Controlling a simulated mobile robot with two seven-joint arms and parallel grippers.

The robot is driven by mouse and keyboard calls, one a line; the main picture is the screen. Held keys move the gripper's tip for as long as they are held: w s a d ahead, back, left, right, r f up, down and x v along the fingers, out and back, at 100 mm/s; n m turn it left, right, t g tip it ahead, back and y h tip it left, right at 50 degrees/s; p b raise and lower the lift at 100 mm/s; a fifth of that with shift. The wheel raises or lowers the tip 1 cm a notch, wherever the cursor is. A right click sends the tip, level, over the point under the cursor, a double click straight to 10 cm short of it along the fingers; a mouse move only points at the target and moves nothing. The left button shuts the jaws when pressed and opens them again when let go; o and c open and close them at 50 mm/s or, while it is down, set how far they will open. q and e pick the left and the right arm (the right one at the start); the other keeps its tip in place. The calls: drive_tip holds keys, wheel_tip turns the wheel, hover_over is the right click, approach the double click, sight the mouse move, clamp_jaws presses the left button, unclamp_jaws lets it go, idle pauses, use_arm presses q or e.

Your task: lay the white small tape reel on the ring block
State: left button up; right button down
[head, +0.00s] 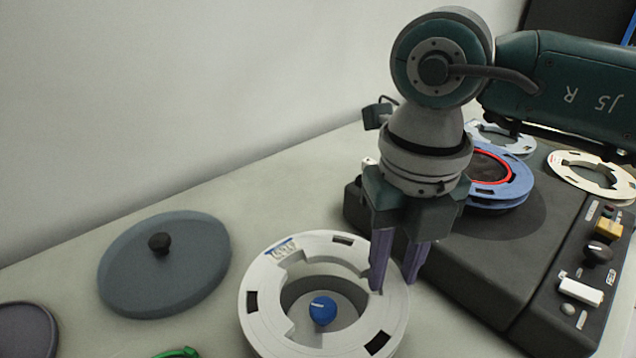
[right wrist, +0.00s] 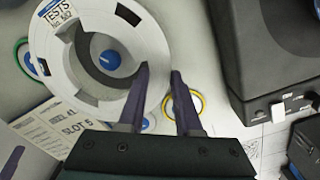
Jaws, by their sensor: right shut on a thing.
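The white small tape reel (head: 262,312), with a "TESTS" label, is at the front middle of the head view. It also shows in the right wrist view (right wrist: 157,52). My right gripper (head: 392,285) is shut on the reel's right rim, one finger inside the rim band and one outside. Through the reel's opening I see a blue knob (head: 322,310) on a grey round surface, also in the right wrist view (right wrist: 110,60). I cannot tell whether this is the ring block, or whether the reel touches it.
A grey lid (head: 190,270) with a black knob lies left. Printed cards (right wrist: 45,122) and a yellow ring (right wrist: 198,104) lie near the reel.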

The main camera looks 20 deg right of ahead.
sight(391, 277)
use_arm(q)
drive_tip(key=shift+d+f+b, duration=0.1)
drive_tip(key=shift+f+b, duration=0.95)
drive_tip(key=shift+f, duration=0.05)
use_arm(e)
drive_tip(key=shift+f, duration=1.35)
use_arm(q)
drive_tip(key=shift+f, duration=0.1)
use_arm(e)
drive_tip(key=shift+f, duration=0.15)
use_arm(q)
drive_tip(key=shift+f+b, duration=0.55)
drive_tip(key=shift+b, duration=0.05)
use_arm(e)
drive_tip(key=shift+f, duration=0.65)
use_arm(q)
drive_tip(key=shift+f+b, duration=0.45)
drive_tip(key=shift+b, duration=0.05)
use_arm(e)
drive_tip(key=shift+f, duration=0.55)
drive_tip(key=c, duration=0.5)
unclamp_jaws()
drive_tip(key=c, duration=0.4)
use_arm(q)
drive_tip(key=shift+r, duration=0.1)
use_arm(e)
drive_tip(key=shift+o, duration=0.2)
drive_tip(key=shift+r, duration=0.1)
